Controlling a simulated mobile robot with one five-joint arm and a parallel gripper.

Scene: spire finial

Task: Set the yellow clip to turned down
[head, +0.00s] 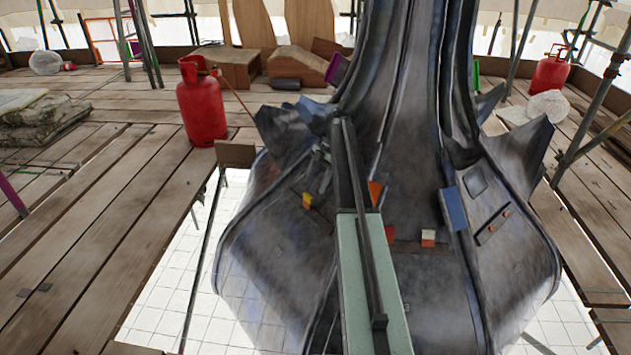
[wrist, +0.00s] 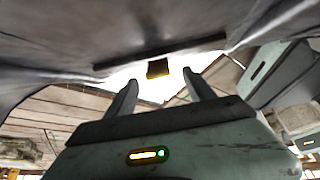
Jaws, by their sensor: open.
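A small yellow clip (head: 307,200) with an orange part sits on the left face of the dark metal spire base in the head view. In the wrist view, a dark piece with a yellow edge (wrist: 157,69), seemingly the clip, hangs below a dark strip on the metal. My gripper (wrist: 160,78) is open there, its two fingers either side of this piece in the picture and pointing toward it. Nothing is held, and contact with the clip cannot be made out. In the head view my arm crosses the spire, and the gripper is hard to pick out.
The dark spire (head: 410,90) fills the middle, with flared metal leaves. An orange flap (head: 376,192), a white-and-orange tab (head: 428,238) and a blue block (head: 453,208) are on it. A red gas cylinder (head: 202,105) stands on planks at left. Scaffold poles surround the deck.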

